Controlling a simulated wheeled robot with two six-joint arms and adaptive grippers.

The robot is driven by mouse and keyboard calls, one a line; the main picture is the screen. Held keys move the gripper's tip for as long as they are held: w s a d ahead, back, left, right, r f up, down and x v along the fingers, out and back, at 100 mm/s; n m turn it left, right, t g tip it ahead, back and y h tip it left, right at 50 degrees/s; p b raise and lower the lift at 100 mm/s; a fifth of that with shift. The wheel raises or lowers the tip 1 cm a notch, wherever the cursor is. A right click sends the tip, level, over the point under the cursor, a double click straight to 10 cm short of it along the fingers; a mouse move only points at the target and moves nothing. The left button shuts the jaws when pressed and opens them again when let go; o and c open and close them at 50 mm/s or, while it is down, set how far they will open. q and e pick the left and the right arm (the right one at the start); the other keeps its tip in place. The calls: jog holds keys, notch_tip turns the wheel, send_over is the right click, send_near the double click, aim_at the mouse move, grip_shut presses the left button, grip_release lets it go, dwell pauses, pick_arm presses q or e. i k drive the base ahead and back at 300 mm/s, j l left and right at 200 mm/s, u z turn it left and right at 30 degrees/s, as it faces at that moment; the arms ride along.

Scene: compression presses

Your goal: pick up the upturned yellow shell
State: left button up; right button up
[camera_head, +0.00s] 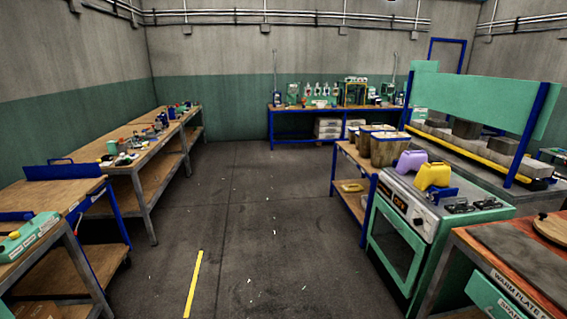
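A yellow shell-like piece (433,176) stands on top of the green and grey stove-like unit (397,258) at the right. Its open side cannot be made out at this size. A purple piece of similar shape (410,161) stands just behind it and to its left. A small flat yellow item (352,187) lies on the lower shelf of the wooden bench behind the unit; it is too small to identify. Neither of my grippers is in view.
A blue bracket-like part and black burners (473,205) sit near the yellow piece. Several bins (388,150) stand on the bench (343,148) behind. A warm-plate table (455,262) is at the front right. Workbenches line the left wall; the middle floor (240,220) is mostly clear.

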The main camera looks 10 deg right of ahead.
aim_at(438, 175)
jog(key=i+z, duration=0.1)
jog(key=i, duration=0.55)
jog(key=i+z, duration=0.1)
jog(key=i, duration=0.6)
jog(key=i+j+z, duration=0.1)
jog(key=i, duration=0.55)
jog(key=i+j, duration=0.15)
jog(key=i, duration=0.5)
jog(key=i+l+z, duration=0.1)
jog(key=i+z, duration=0.5)
jog(key=z, duration=0.2)
jog(key=i+j+z, duration=0.1)
jog(key=i+z, duration=0.2)
jog(key=z, duration=0.15)
jog(key=i+j+z, duration=0.25)
jog(key=z, duration=0.15)
jog(key=i+j+z, duration=0.4)
jog(key=k+l, duration=0.1)
